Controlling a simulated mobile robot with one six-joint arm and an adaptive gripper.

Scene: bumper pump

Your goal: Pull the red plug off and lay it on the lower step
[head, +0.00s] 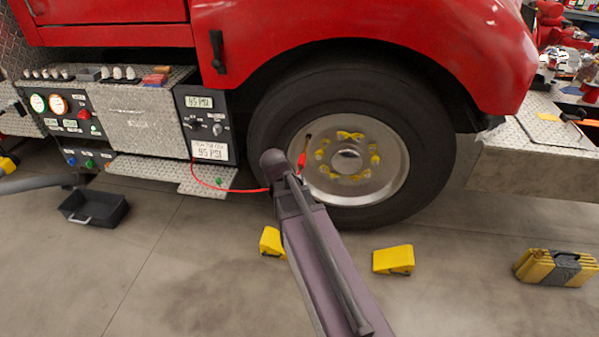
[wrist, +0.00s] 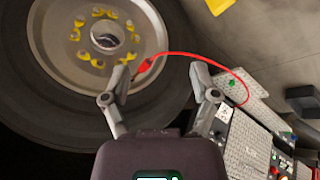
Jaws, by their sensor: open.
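The red plug (head: 302,160) sits at the front wheel's rim, with a thin red hose (head: 235,190) running from it to the panel. In the wrist view the plug (wrist: 144,67) is beside the left fingertip, on the inner side. My gripper (wrist: 161,70) is open, its fingers spread wide and nothing clasped between them. Whether a finger touches the plug I cannot tell. In the head view my arm hides the gripper and part of the hose. The lower step (head: 150,168) is a tread-plate ledge under the panel; it also shows in the wrist view (wrist: 252,94).
The wheel (head: 385,100) is close to my gripper. A gauge panel (head: 208,122) stands above the step. A small green item (head: 219,181) is at the step's right end. Yellow chocks (head: 393,259) and a black tray (head: 92,208) are on the floor.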

